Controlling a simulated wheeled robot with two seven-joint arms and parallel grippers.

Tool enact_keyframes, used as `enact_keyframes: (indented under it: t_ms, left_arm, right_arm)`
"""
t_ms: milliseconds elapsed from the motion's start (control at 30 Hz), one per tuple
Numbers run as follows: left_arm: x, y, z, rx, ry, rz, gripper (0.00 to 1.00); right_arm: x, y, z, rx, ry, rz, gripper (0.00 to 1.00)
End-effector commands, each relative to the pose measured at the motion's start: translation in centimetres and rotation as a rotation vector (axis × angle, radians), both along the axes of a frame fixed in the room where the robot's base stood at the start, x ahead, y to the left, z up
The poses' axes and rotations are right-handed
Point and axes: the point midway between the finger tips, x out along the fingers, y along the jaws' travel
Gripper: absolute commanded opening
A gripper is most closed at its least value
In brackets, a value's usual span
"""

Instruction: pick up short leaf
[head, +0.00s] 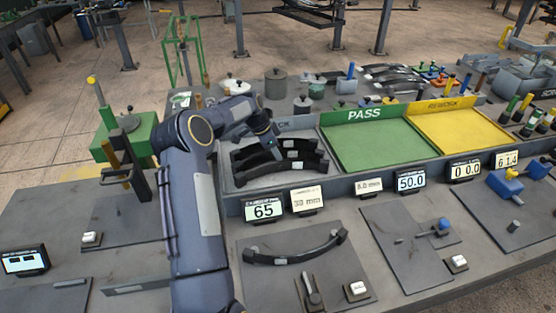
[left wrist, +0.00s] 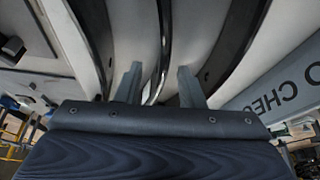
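Several dark curved leaves (head: 300,154) lie side by side in the grey check tray (head: 232,185). Which is the short one I cannot tell. My left gripper (head: 274,151) is over this tray, at the back leaves, and hides part of them. In the left wrist view its two fingers (left wrist: 159,78) are apart, with a dark leaf (left wrist: 166,35) running between them. Other leaves lie outside the fingers; contact cannot be told. Another curved leaf (head: 296,249) rests on a dark plate in front of the tray. My right gripper is not in view.
The green PASS tray (head: 375,148) and yellow tray (head: 462,133) stand right of the check tray, both empty. Small displays (head: 264,211) line the front. Pots (head: 276,84) stand behind. A green block fixture (head: 125,140) is at the left.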

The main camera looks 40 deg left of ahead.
Motion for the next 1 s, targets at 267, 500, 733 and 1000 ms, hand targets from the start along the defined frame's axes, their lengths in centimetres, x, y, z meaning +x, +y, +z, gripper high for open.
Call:
enact_keyframes:
  t_ms: [267,500,733,1000]
  left_arm:
    - [0.0,0.0,0.1,0.0,0.0,0.0,0.11]
    - [0.1,0.0,0.4,0.001,-0.005,0.002,0.0]
    - [0.1,0.0,0.5,0.001,-0.005,0.002,0.0]
    - [0.1,0.0,2.5,0.002,-0.007,0.001,0.0]
  right_arm:
    - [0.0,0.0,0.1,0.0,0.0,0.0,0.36]
    - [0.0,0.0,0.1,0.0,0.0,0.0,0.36]
    - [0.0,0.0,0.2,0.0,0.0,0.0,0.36]
    - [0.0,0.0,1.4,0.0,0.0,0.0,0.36]
